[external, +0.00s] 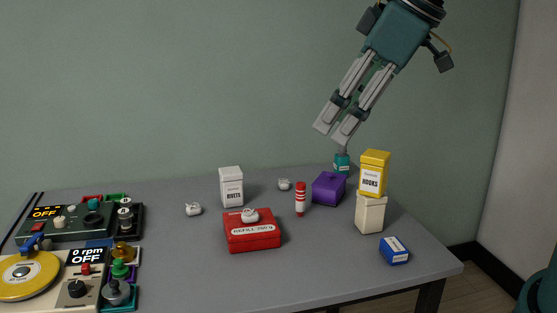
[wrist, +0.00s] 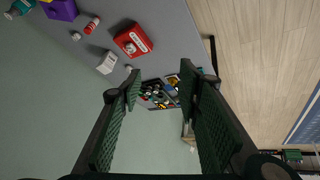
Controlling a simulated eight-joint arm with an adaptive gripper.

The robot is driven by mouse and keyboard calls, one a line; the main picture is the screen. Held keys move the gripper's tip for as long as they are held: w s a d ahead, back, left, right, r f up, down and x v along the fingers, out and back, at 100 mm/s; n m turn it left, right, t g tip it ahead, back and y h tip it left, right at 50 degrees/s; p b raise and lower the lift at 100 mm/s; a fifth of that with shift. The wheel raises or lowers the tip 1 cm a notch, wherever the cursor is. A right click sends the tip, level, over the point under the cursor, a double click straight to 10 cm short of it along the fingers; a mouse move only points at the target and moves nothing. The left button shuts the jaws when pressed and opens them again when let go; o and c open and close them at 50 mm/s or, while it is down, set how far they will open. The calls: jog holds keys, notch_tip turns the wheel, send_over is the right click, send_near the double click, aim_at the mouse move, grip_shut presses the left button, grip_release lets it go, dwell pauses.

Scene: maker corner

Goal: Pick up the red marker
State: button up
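The red marker (external: 300,199) is a short red cylinder with white bands. It stands upright on the grey table, between the red box and the purple box. In the wrist view the marker (wrist: 91,25) is near the upper left, outside the space between my fingers. My gripper (external: 335,132) is in the air above the back right part of the table, higher than the marker and to its right in the external view. In the wrist view my gripper (wrist: 160,84) has its two fingers apart with nothing between them; it is open and empty.
A red box (external: 252,238) labelled REFILL PEN stands front-left of the marker. A purple box (external: 328,189) is close on its right. A white RIVETS box (external: 231,188) is left. A yellow HOOKS box (external: 374,174) sits on a cream box (external: 369,214). The front middle table is clear.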

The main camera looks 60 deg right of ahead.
jog(key=w+d+f+n+g, duration=0.2)
jog(key=w+d+n, duration=0.3)
jog(key=w+d, duration=0.3)
jog(key=n+g+p, duration=0.1)
jog(key=n+g, duration=0.3)
jog(key=n, duration=0.9)
send_near(302, 184)
notch_tip(302, 184, down, 6)
jog(key=shift+w+d+r, duration=0.1)
jog(key=shift+d+r, duration=0.05)
jog(key=shift+r, duration=0.05)
jog(key=shift+d+f, duration=0.15)
jog(key=shift+f, duration=0.1)
jog(key=shift+f, duration=1.3)
